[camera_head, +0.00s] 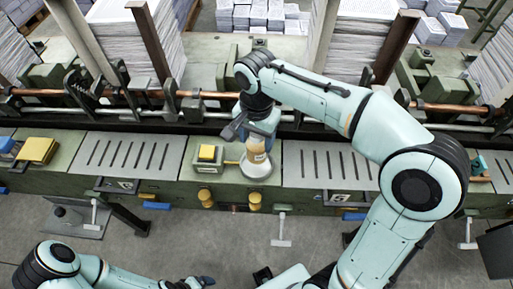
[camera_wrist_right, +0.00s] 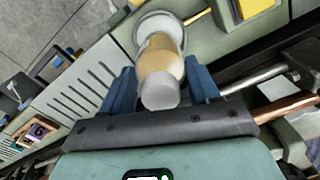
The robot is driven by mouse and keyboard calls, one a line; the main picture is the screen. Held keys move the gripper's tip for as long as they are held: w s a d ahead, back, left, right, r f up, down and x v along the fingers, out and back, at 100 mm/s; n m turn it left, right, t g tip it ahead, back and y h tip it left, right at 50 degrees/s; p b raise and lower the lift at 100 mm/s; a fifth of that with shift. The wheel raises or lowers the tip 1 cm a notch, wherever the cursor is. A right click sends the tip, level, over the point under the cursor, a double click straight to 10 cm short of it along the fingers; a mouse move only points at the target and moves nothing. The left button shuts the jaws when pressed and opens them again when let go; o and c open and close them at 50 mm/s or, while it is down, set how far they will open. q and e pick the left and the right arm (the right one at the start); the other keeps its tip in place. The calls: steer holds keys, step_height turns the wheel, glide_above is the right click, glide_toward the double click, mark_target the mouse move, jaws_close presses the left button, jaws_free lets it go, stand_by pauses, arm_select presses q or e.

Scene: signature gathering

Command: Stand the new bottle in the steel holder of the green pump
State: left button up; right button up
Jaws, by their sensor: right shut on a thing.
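The new bottle (camera_head: 256,152) is tan with a pale label and seems upright. In the right wrist view the bottle (camera_wrist_right: 162,68) shows a grey-white cap between two blue fingers. My right gripper (camera_head: 262,133) is shut on it. The round steel holder (camera_head: 255,172) is directly below the bottle; its rim shows behind the bottle in the right wrist view (camera_wrist_right: 148,24). I cannot tell whether the bottle's base touches the holder.
Slotted grey plates (camera_head: 128,152) lie left and right of the pump on the green machine bench. A copper-coloured rail (camera_head: 200,95) runs behind it. Tall paper stacks (camera_head: 125,40) stand at the back. A yellow block (camera_head: 38,149) sits at far left. Grey floor lies in front.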

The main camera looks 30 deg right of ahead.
mark_target(257, 147)
arm_select(q)
steer(key=shift+s+f+b, duration=0.25)
steer(key=shift+f+b, duration=0.05)
steer(key=shift+f, duration=0.1)
arm_select(e)
steer(key=shift+f, duration=2.1)
arm_select(q)
steer(key=shift+f, duration=0.1)
arm_select(e)
steer(key=shift+f, duration=0.1)
steer(key=shift+f, duration=0.2)
steer(key=o, duration=1.1)
arm_select(q)
steer(key=shift+s+f, duration=0.1)
steer(key=shift+s, duration=0.05)
arm_select(e)
steer(key=shift+r, duration=0.3)
step_height(257, 147, up, 12)
steer(key=shift+r+p, duration=0.1)
steer(key=shift+p, duration=1.05)
arm_select(q)
steer(key=w+r, duration=0.2)
steer(key=r, duration=0.1)
steer(key=shift+w+r, duration=0.2)
steer(key=shift+w, duration=0.05)
